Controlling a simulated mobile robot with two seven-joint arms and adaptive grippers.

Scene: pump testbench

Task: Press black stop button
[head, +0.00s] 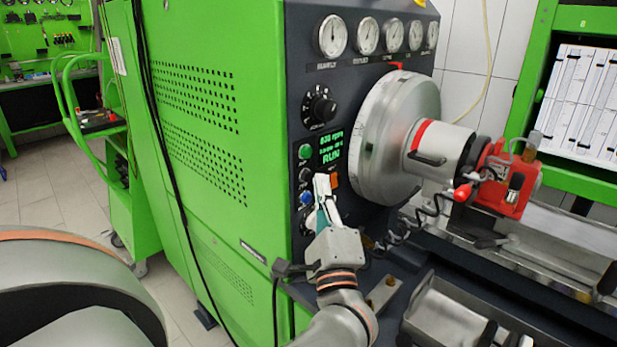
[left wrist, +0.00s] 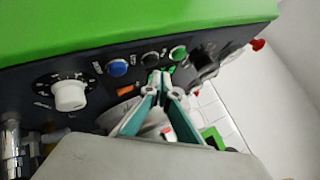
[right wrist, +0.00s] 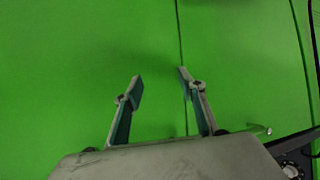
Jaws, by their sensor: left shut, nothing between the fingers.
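The black stop button (head: 304,174) sits on the dark control panel, between a green button (head: 305,152) above and a blue button (head: 306,198) below. My left gripper (head: 321,180) is shut and empty, its fingertips just right of the black button in the head view. In the left wrist view, the fingertips (left wrist: 160,76) point just below the black button (left wrist: 150,58); I cannot tell whether they touch it. My right gripper (right wrist: 160,80) is open and empty, facing a plain green surface (right wrist: 60,70) in the right wrist view.
A lit display (head: 331,147) reads RUN beside the buttons. An orange button (head: 334,182) is just right of the left fingertips. A large metal disc (head: 385,135) stands out from the panel on the right. A black dial (head: 320,108) and several gauges are above.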

